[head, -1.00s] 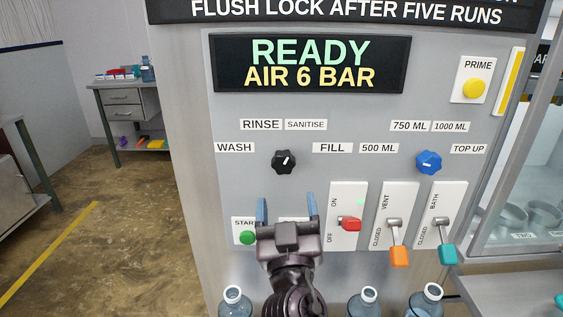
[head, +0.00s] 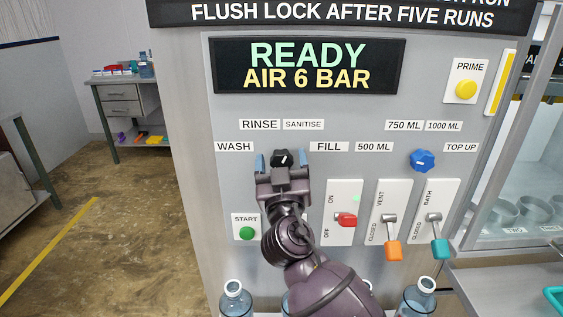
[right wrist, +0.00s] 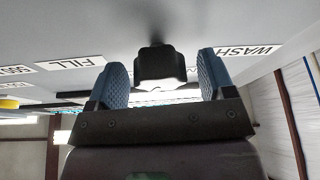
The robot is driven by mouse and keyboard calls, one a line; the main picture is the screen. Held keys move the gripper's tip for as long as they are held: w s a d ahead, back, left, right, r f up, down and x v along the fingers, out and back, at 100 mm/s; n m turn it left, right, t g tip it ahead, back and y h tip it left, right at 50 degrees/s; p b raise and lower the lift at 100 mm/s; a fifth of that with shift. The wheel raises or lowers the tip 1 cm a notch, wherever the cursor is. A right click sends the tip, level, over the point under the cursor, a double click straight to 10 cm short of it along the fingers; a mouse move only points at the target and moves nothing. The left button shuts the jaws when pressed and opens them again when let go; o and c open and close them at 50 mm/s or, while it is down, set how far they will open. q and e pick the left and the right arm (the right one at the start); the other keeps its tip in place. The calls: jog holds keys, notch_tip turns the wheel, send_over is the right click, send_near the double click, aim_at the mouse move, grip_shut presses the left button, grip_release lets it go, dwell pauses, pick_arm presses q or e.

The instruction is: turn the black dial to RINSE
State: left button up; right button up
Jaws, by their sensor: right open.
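The black dial (head: 281,156) is on the grey panel below the RINSE label (head: 259,125) and SANITISE label (head: 303,124). Its pale mark appears to point up and right, toward SANITISE, but the gripper partly covers the dial. My right gripper (head: 282,162) is open at the dial, with one blue finger on each side. In the right wrist view, the black dial (right wrist: 160,64) shows between the two blue fingers, with a gap on both sides. My left gripper is not in view.
Below are the green START button (head: 246,233), red switch (head: 346,220), orange VENT lever (head: 393,249) and teal BATH lever (head: 440,248). A blue dial (head: 422,160) is to the right. The screen (head: 308,66) reads READY, AIR 6 BAR. Bottles (head: 235,298) stand below the panel.

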jog(key=c, duration=0.9)
jog(key=shift+c, duration=0.2)
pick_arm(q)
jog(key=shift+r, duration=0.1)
